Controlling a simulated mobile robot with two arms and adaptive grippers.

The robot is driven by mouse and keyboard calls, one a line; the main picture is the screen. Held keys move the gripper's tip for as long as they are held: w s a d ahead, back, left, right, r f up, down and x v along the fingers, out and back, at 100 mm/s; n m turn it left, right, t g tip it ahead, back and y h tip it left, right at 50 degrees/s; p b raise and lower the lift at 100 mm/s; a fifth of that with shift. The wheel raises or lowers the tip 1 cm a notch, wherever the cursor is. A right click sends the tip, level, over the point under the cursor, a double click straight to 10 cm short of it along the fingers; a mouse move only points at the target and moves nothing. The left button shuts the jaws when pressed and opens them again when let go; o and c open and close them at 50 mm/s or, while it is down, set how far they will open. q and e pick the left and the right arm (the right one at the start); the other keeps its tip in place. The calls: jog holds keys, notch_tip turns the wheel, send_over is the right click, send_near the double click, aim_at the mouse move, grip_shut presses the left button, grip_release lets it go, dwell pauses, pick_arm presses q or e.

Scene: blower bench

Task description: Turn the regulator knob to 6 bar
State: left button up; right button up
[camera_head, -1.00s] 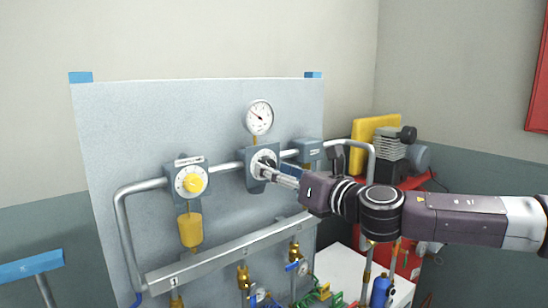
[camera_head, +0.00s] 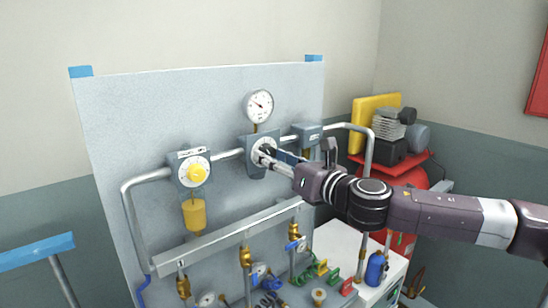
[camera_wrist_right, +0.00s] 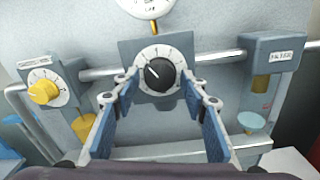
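The black regulator knob (camera_wrist_right: 158,74) sits on a round white dial in a grey-blue block in the right wrist view. Its white mark points to the upper left. My right gripper (camera_wrist_right: 159,82) is open, with its blue-padded fingertips on either side of the knob and visible gaps between. In the head view my right gripper (camera_head: 268,153) is at the regulator block (camera_head: 248,146) and largely hides the knob. The pressure gauge (camera_head: 259,105) stands above the block; its numbers are too small to read. My left gripper is not in view.
A second dial with a yellow knob (camera_head: 198,173) is to the left on the same pipe (camera_head: 228,154). A grey-blue box (camera_head: 307,134) is to the right. Valves and fittings sit below the rail (camera_head: 222,234). A red compressor (camera_head: 405,175) stands at the right.

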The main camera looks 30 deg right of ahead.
jog(key=c, duration=0.8)
jog(key=shift+c, duration=0.2)
jog(key=shift+m, duration=0.4)
jog(key=m+b, duration=0.5)
jog(key=m, duration=1.4)
jog(key=shift+a+r+b, duration=0.1)
jog(key=shift+b, duration=0.2)
jog(key=o, duration=1.1)
jog(key=shift+o, duration=0.2)
